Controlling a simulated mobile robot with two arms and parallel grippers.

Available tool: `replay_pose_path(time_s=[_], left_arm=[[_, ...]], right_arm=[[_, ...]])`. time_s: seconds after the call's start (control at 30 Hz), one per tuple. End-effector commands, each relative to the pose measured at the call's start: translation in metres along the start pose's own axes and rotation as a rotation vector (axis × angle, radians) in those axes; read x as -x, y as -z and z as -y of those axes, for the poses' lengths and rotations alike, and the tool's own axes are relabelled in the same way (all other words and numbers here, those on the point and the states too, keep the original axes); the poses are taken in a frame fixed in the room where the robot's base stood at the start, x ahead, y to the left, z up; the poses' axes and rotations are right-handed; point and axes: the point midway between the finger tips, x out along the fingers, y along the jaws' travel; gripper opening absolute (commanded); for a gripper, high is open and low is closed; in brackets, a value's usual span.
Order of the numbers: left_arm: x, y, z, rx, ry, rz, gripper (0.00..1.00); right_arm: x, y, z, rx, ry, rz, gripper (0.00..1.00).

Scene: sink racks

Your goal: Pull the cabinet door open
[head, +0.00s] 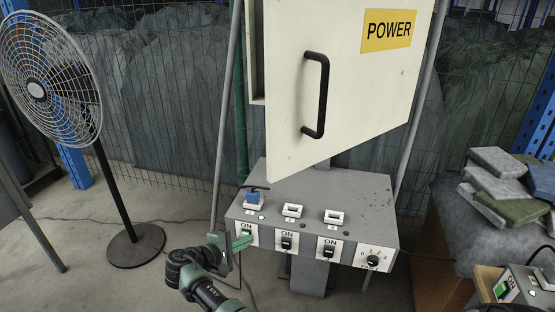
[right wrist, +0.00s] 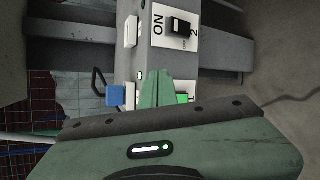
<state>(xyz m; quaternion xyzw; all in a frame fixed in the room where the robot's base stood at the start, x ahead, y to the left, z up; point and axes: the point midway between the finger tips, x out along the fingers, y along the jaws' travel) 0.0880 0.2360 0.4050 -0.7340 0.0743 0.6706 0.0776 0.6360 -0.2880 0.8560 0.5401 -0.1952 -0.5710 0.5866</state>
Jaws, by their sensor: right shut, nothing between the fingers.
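The white cabinet door (head: 345,100) hangs at the top centre of the head view, with a yellow POWER label and a black vertical handle (head: 316,95). The door stands ajar: its left edge is swung out from the cabinet body (head: 256,50), a strip of which shows behind it. My right gripper (head: 242,243) is low and left of the door, well apart from the handle, by the leftmost ON switch of the grey control box. Its green fingers (right wrist: 157,92) are shut and empty in the right wrist view. My left gripper is not in view.
The grey control box (head: 320,187) with switches and a dial stands below the door; a blue plug (head: 253,198) sits on it. A fan (head: 50,85) stands at left. Wrapped bundles (head: 510,180) lie on a bench at right. Wire fencing runs behind.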

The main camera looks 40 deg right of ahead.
Motion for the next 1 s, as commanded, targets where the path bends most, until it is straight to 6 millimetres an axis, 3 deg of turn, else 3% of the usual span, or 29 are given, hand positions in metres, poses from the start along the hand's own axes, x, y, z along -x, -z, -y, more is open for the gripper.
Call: replay_pose_path(time_s=[0.03, 0.1, 0.2, 0.3, 0.4, 0.53, 0.77, 1.0], left_arm=[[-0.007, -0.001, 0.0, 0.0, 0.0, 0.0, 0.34], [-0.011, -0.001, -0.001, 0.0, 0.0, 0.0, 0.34], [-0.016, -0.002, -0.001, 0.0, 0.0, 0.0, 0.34], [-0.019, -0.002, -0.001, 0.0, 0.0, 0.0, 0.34], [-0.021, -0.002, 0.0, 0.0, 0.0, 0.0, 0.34], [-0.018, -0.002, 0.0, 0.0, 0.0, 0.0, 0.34], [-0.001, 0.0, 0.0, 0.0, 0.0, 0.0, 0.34], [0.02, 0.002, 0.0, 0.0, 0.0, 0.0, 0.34]], right_arm=[[0.02, -0.007, -0.055, -0.057, -0.07, 0.067, 0.0], [0.05, -0.03, -0.12, -0.131, -0.153, 0.181, 0.0], [0.096, -0.071, -0.19, -0.251, -0.232, 0.335, 0.0], [0.136, -0.107, -0.232, -0.359, -0.272, 0.456, 0.0], [0.162, -0.13, -0.252, -0.431, -0.288, 0.532, 0.0], [0.17, -0.144, -0.261, -0.467, -0.293, 0.572, 0.0], [0.143, -0.166, -0.268, -0.468, -0.296, 0.576, 0.0], [0.101, -0.196, -0.275, -0.463, -0.294, 0.572, 0.0]])
